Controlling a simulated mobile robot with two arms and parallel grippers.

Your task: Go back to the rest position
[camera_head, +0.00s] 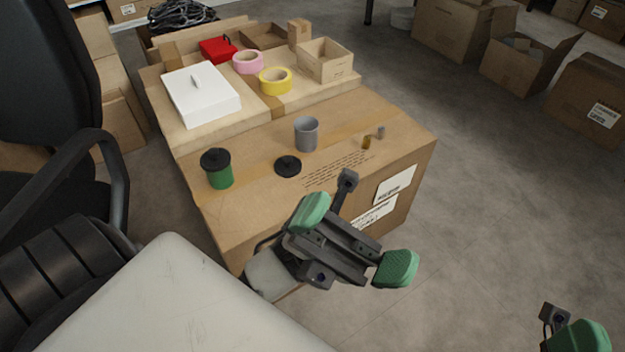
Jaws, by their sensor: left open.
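My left gripper (354,240) is in front of the near side of a large cardboard carton (262,215). Its two green-padded fingers are spread wide with nothing between them. It covers part of the carton's front and lower edge. My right gripper (578,338) shows only in part at the bottom right corner, over the floor, with one green fingertip in view. On the carton stand a green container with a black lid (217,170), a grey cup (306,134), a flat black disc (288,166) and two tiny items, one amber (367,142) and one grey (381,132).
Behind, a lower carton area holds a white box (202,95), pink tape (248,61), yellow tape (275,81), a red item (218,49) and an open wooden box (325,60). A black office chair (60,120) is at left. Open floor (490,200) lies right; cartons (590,100) stand beyond.

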